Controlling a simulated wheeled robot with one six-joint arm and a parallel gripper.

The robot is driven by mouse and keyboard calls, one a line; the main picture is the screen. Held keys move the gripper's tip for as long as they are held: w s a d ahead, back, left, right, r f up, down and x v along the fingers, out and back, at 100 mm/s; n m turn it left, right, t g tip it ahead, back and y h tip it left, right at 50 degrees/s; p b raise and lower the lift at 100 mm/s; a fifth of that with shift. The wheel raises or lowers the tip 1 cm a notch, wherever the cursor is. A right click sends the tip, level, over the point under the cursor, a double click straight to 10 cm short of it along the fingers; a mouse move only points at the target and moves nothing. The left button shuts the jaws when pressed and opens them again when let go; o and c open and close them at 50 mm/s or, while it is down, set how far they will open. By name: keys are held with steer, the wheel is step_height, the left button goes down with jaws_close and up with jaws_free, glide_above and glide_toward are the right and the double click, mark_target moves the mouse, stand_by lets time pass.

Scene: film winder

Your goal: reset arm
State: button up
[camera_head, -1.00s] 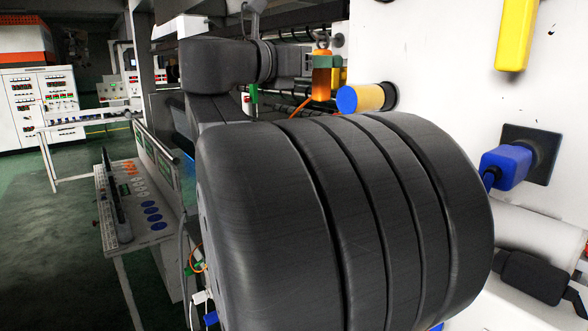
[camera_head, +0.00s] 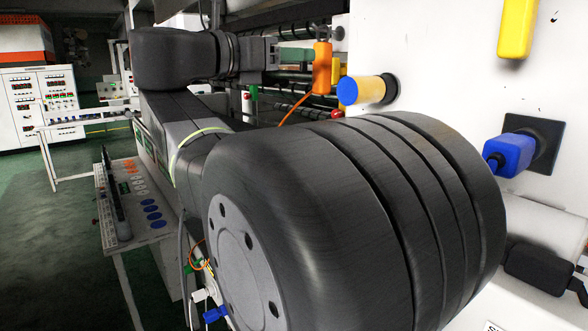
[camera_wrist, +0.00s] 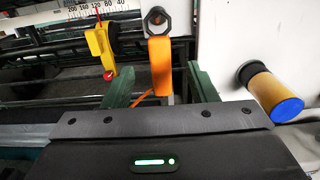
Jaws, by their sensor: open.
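My gripper (camera_head: 274,52) is at the end of my dark arm, in the upper middle of the head view. In the wrist view its two green fingers (camera_wrist: 160,72) are spread apart with nothing held. An orange handle (camera_head: 322,68) with an orange cable hangs from a dark fitting on the machine, just right of my gripper and apart from it. In the wrist view the orange handle (camera_wrist: 160,64) shows between the fingers, beyond them. My large arm links fill the middle of the head view and hide part of the machine.
A yellow roller with a blue end (camera_head: 366,91) sticks out right of the orange handle. A blue connector (camera_head: 510,153) and a yellow block (camera_head: 517,25) sit on the white panel (camera_head: 440,60). A control desk (camera_head: 150,215) stands at left, with open green floor (camera_head: 45,230) beyond.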

mark_target(316, 47)
steer(key=b+v, duration=0.1)
steer(key=v, duration=0.7)
steer(key=p+x, duration=0.2)
steer(key=x, duration=1.2)
steer(key=shift+w+d, duration=0.1)
steer(key=shift+d, duration=0.1)
steer(key=shift+a+r+p, duration=0.2)
steer(key=shift+r+p, duration=0.2)
steer(key=shift+r, duration=0.4)
steer(key=shift+v, duration=1.05)
steer(key=shift+s+a+f, duration=0.15)
steer(key=shift+s+a, duration=0.2)
